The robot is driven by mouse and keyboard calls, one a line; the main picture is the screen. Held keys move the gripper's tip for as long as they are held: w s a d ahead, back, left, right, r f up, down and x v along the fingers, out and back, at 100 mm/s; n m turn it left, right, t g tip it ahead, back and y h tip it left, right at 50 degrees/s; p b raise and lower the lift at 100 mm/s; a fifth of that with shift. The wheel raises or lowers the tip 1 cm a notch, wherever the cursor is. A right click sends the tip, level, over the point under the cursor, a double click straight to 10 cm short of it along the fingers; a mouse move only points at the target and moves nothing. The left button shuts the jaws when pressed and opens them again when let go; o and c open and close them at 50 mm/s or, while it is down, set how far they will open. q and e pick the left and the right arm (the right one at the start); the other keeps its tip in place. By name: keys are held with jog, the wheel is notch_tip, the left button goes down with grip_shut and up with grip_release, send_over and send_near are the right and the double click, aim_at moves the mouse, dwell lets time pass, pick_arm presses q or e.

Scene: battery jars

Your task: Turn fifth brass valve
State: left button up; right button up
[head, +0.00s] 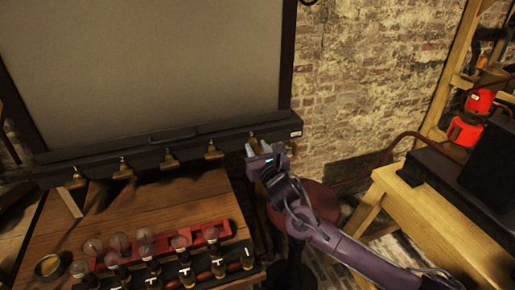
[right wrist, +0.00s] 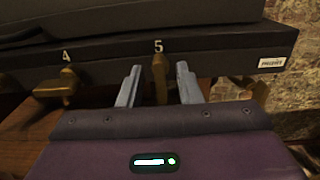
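The fifth brass valve (right wrist: 160,78) hangs under the number 5 on the dark rail, in the right wrist view. My right gripper (right wrist: 158,85) is open, with one grey finger on each side of this valve and a visible gap to each. In the head view my right gripper (head: 264,150) is at the right part of the rail and largely hides the fifth valve. The fourth brass valve (right wrist: 66,84) is left of it under the number 4. It also shows in the head view (head: 213,150). My left gripper is not in view.
The dark rail (head: 140,151) carries several brass valves above a wooden table (head: 150,205). Red racks with bulbs and dark jars stand at the table's front. A round red stool (head: 318,202) is below my right arm. A wooden bench (head: 430,215) stands right.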

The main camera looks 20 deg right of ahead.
grip_shut()
jog(key=shift+f+m, duration=0.1)
jog(key=shift+m, duration=0.2)
jog(key=m, duration=0.5)
jog(key=m+b, duration=0.1)
jog(key=m, duration=1.1)
jog(key=shift+d+f, duration=0.25)
jog(key=shift+f, duration=0.05)
jog(key=shift+m, duration=0.3)
